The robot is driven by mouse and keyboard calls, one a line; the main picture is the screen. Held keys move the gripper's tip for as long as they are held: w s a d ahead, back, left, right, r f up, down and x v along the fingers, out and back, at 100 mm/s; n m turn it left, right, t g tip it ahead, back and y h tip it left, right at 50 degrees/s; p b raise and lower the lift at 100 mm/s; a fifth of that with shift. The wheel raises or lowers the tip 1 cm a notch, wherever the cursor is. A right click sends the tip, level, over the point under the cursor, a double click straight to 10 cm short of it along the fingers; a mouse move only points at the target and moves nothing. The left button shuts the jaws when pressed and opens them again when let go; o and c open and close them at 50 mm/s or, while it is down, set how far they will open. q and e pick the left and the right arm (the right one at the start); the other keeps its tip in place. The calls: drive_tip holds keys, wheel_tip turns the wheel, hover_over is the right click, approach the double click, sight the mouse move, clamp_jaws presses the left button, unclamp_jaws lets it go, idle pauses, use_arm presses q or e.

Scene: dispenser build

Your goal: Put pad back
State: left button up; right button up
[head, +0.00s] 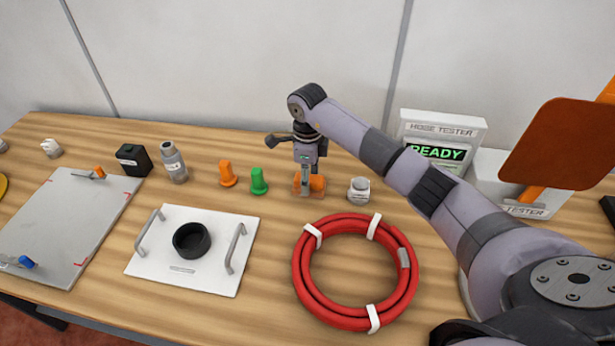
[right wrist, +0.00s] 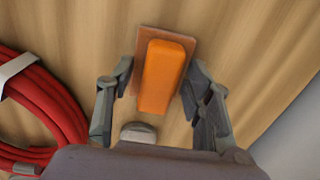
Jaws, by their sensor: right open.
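An orange block on a thin brown plate (right wrist: 165,75), which looks like the pad, lies on the wooden table. In the head view this orange piece (head: 316,184) is at the back middle, partly hidden by my right gripper. My right gripper (head: 305,186) points down over it. In the right wrist view the fingers of my right gripper (right wrist: 158,88) stand apart on either side of the block, with gaps visible. The block rests flat and is not gripped. My left gripper is not in view.
A white fitting (head: 359,190) stands right of my gripper, and a green piece (head: 259,181) and an orange piece (head: 228,174) left. A red hose coil (head: 302,268) lies in front. A white handled plate (head: 145,262) is at front left, the hose tester (head: 440,130) behind my arm.

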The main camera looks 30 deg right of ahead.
drive_tip(key=shift+r, duration=0.25)
wheel_tip(320, 180, up, 12)
drive_tip(key=b, duration=0.1)
drive_tip(key=shift+b, duration=0.35)
drive_tip(key=shift+f, duration=0.2)
